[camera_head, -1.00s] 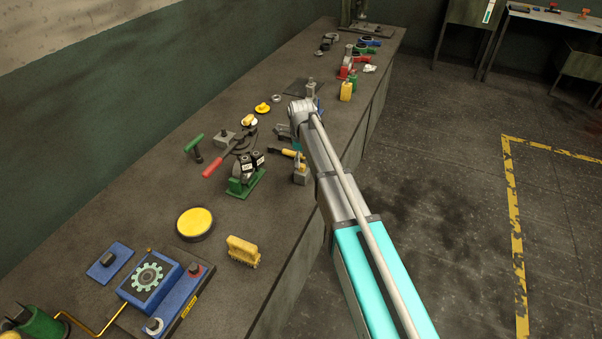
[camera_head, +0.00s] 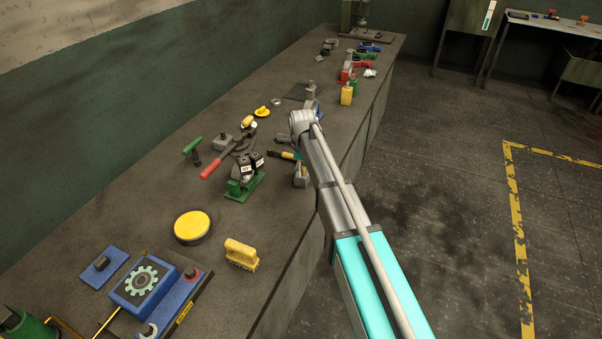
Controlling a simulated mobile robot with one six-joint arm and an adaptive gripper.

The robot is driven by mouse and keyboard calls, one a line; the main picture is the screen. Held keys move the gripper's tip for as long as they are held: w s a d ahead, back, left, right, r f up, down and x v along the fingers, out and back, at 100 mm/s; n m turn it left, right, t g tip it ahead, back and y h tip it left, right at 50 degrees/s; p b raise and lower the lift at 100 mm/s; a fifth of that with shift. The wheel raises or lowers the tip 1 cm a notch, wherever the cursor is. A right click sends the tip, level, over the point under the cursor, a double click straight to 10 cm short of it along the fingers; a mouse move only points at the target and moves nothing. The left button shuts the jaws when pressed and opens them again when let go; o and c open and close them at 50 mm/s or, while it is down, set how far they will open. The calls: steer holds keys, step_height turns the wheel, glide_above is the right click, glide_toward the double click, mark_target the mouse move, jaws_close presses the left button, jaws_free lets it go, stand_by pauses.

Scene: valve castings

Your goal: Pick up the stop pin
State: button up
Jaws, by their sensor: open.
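I cannot pick out the stop pin for certain among the small parts on the bench (camera_head: 120,215). My grey and teal arm reaches in from the lower right over the bench's front edge. Its grey joint stands over the middle of the bench. Near the joint are a yellow-and-black tool (camera_head: 285,155) and a small grey block (camera_head: 300,180), partly covered by the arm.
Left of the arm are a green fixture with black parts (camera_head: 243,186), a red-handled tool (camera_head: 212,168), a green T-handle (camera_head: 193,148), a yellow round tin (camera_head: 192,226) and a yellow brush (camera_head: 241,254). Bare bench lies along the wall.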

mark_target(302, 167)
jaws_close()
steer(key=shift+r, duration=0.1)
stand_by(0.5)
step_height(302, 167, up, 10)
steer(key=p, duration=1)
stand_by(0.6)
steer(key=s+a+r+p, duration=0.3)
steer(key=a+r+p, duration=0.3)
steer(key=a, duration=0.1)
steer(key=s+a+r+p, duration=0.3)
steer(key=a+r+p, duration=0.3)
steer(key=a, duration=0.1)
steer(key=shift+s, duration=0.4)
